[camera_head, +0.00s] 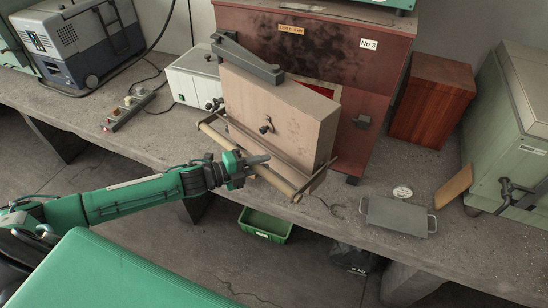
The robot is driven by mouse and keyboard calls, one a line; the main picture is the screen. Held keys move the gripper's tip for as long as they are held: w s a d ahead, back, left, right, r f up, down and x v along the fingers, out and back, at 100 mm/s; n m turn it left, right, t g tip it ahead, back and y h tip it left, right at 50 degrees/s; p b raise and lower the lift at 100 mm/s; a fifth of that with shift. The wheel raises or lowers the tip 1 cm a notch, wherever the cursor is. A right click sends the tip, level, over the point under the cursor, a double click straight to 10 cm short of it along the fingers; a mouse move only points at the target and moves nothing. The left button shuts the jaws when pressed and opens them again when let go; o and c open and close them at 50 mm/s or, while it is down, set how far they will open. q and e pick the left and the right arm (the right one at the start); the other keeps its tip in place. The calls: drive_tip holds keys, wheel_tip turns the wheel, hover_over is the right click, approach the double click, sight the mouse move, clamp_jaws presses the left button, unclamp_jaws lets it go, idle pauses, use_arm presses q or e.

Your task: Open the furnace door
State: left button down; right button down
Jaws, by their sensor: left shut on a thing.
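The furnace (290,40) is a dark red box marked "No 3" at the back of the bench. Its thick beige door (275,110) stands out in front of the furnace face, carried by a grey arm (246,60) at the top. A long pale handle bar (283,185) runs across the front of the door, low down. My left gripper (256,164) is shut on this bar near its middle; the fingers partly hide the bar there. My right gripper is not in view.
A white box (195,78) stands left of the door and a wooden box (432,100) to its right. A grey tray (396,216) lies on the bench (350,190) at the front right. A green bin (265,225) is on the floor below.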

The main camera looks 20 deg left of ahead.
use_arm(q)
drive_tip(key=v, duration=0.3)
drive_tip(key=shift+a+f, duration=0.2)
drive_tip(key=shift+a, duration=0.05)
